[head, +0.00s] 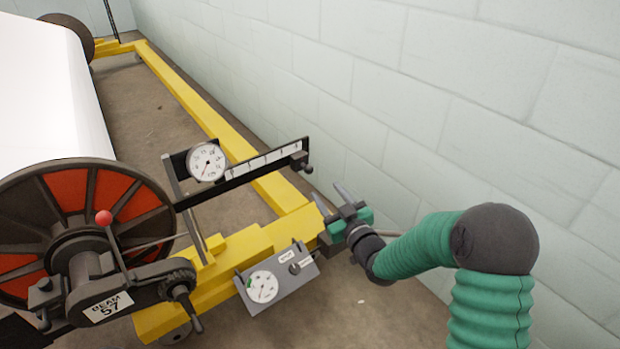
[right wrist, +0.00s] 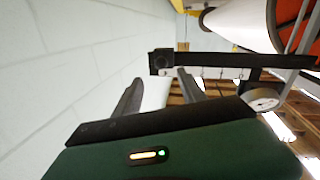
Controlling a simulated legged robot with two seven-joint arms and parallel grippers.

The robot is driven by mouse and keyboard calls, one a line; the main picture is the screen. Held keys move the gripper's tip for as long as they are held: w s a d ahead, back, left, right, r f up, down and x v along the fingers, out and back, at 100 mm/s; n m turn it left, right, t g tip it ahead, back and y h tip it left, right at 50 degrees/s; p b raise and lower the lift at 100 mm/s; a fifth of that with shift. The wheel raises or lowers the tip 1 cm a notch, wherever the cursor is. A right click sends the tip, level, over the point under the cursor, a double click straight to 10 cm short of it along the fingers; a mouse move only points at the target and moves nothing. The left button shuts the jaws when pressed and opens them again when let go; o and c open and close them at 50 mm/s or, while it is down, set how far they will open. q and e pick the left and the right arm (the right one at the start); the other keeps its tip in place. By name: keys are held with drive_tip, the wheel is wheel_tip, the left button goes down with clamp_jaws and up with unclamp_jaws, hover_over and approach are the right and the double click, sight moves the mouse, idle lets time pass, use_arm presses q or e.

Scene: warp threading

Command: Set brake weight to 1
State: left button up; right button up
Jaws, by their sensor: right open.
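The brake weight (head: 300,160) is a small dark block at the right end of a black lever arm (head: 228,184). A white marked scale strip (head: 262,163) runs along the arm; its numbers are too small to read. My right gripper (head: 329,195) is open and empty, below and right of the weight, apart from it in the head view. In the right wrist view, the dark weight (right wrist: 161,62) appears at the lever's left end, just beyond my two spread fingertips (right wrist: 160,76). My left gripper is not in view.
A round dial gauge (head: 207,162) sits behind the lever. A grey panel (head: 284,286) with a dial and knob is on the yellow frame (head: 225,262). The white beam roll (head: 45,90) and red-black flange (head: 140,198) stand left. A block wall (head: 450,110) bounds the right.

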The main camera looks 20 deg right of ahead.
sight(311, 172)
drive_tip(key=w+b, duration=0.1)
drive_tip(key=w, duration=0.2)
drive_tip(key=w+a+b, duration=0.1)
drive_tip(key=w, duration=0.2)
drive_tip(key=w+b, duration=0.1)
drive_tip(key=w, duration=0.3)
drive_tip(key=shift+a+b, duration=0.3)
drive_tip(key=shift+a, duration=0.1)
clamp_jaws()
idle(0.6)
